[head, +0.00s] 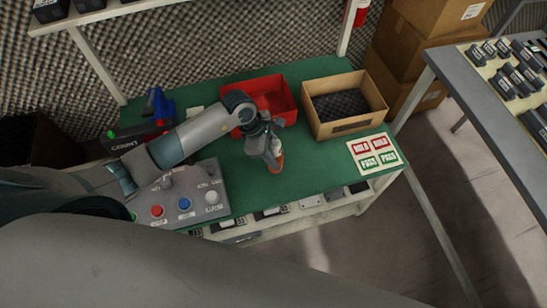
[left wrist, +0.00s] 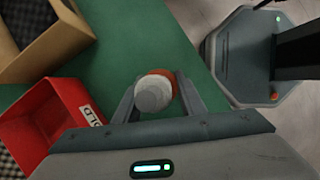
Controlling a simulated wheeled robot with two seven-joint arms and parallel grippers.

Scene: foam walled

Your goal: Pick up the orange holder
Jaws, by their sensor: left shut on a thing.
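The orange holder (head: 276,164) stands on the green bench top in the head view, near its front edge, with my left gripper (head: 270,148) coming down on it from above. In the left wrist view the holder's orange rim (left wrist: 164,77) shows around a round white-grey top (left wrist: 153,95). My left gripper (left wrist: 158,98) has a finger on each side of it and is shut on it. The fingers hide part of its sides. I cannot tell whether its base touches the bench. My right gripper is not in view.
A red bin (head: 263,91) and a tan foam-lined box (head: 335,128) stand behind the holder. A grey button panel (head: 160,189) is to its left. A card with red and green labels (head: 376,154) lies at right. Green bench top (head: 303,168) between holder and card is clear.

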